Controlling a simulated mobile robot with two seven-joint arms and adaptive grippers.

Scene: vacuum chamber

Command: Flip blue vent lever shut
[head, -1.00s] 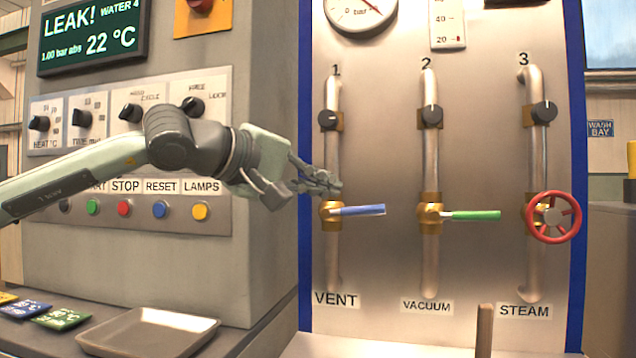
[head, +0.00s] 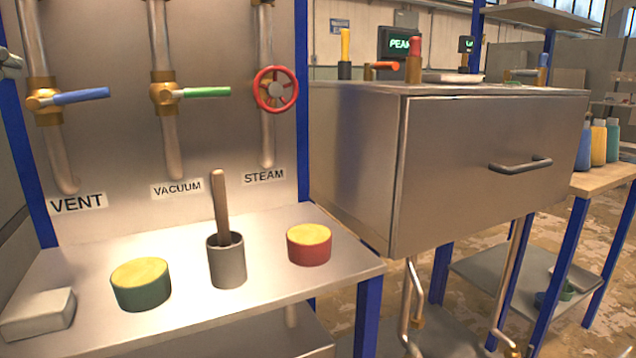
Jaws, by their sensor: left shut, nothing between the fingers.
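The blue vent lever (head: 80,96) sticks out to the right, nearly level, from a brass valve (head: 45,101) on the left pipe, above the VENT label (head: 78,203). My left gripper (head: 8,62) shows only in part at the left edge, just left of and above the vent valve. It is shut and empty, apart from the blue lever. My right gripper is out of view.
The green vacuum lever (head: 205,92) and red steam wheel (head: 276,90) are to the right. Below, a metal shelf (head: 190,318) holds a green tub (head: 141,285), a grey cup (head: 227,262) with a stick, a red tub (head: 309,245) and a pale block (head: 38,314). A steel cabinet (head: 470,190) stands right.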

